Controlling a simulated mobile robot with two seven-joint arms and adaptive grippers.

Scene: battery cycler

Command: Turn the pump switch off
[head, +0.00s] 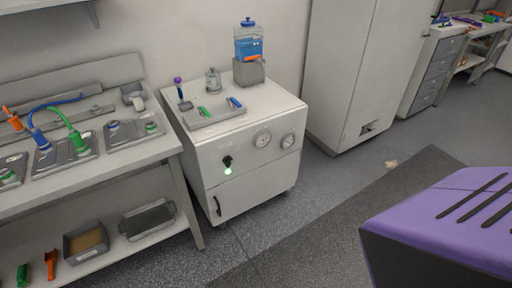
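The pump switch (227,160) is a small black knob on the front of a white cabinet (252,183), left of centre in the head view. A green light (228,171) glows just below it. The knob is too small to tell its exact angle. Two round gauges sit to its right on the same panel, the nearer one (262,139) and one by the corner (287,141). Neither of my grippers is in view, and nothing touches the switch.
A bench (105,160) with trays, blue and green hoses and a lower shelf stands close to the left of the cabinet. A blue-liquid container (249,42) and small tools stand on the cabinet top. The grey floor (330,190) before the cabinet is clear.

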